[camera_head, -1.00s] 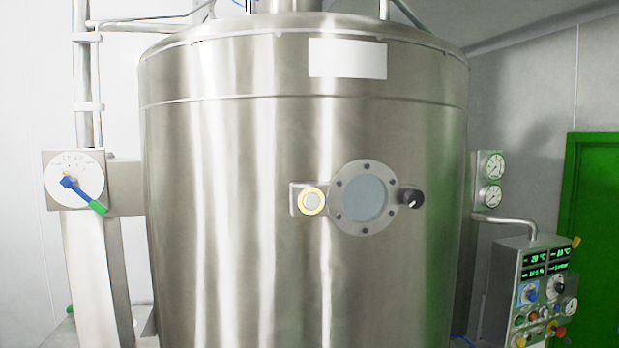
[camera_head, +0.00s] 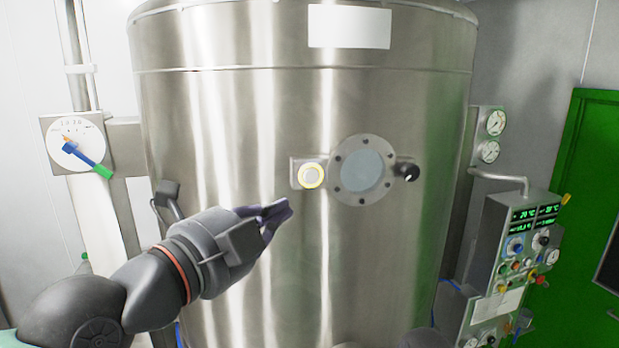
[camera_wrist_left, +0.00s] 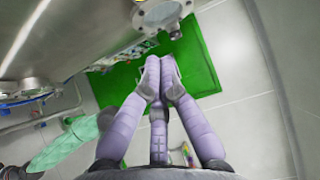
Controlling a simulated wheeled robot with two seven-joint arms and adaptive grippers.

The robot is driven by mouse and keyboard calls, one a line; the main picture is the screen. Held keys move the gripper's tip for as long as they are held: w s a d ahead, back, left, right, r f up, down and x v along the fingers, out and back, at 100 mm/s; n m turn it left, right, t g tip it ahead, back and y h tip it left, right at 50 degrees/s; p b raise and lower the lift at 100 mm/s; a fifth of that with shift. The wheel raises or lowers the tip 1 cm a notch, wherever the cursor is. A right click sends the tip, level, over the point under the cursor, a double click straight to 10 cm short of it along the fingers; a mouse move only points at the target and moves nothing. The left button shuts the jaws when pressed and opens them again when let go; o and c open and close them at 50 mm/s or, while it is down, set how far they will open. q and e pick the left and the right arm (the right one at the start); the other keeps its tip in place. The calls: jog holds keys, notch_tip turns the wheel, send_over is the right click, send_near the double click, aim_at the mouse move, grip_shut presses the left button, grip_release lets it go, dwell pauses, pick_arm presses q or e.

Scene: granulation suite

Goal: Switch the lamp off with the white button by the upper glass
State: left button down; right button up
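The white button (camera_head: 311,175) has a yellow ring and sits on a small metal plate on the tank's front. It is just left of the upper glass (camera_head: 362,170), a round window in a bolted flange. A black knob (camera_head: 407,172) is on the flange's right side. My left gripper (camera_head: 281,211) is below and left of the button, apart from it in the picture. In the left wrist view its fingertips (camera_wrist_left: 160,72) are together with nothing seen between them, and the flange shows at the top edge. My right gripper is not seen.
The steel tank (camera_head: 230,120) fills the middle. A dial with a blue and green lever (camera_head: 87,158) is at left. Gauges (camera_head: 491,138) and a control panel (camera_head: 520,240) stand at right, before a green door (camera_head: 590,190). A second flanged glass (camera_wrist_left: 25,92) shows in the left wrist view.

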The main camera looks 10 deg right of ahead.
aim_at(309, 182)
pick_arm(q)
jog(key=shift+w+a+x, duration=0.35)
jog(key=shift+x, duration=1.8)
jog(key=shift+w+a+x, duration=0.3)
jog(key=shift+w+x, duration=0.05)
jog(key=shift+x, duration=1.8)
jog(key=shift+w+a+x, duration=0.35)
jog(key=shift+x, duration=1.8)
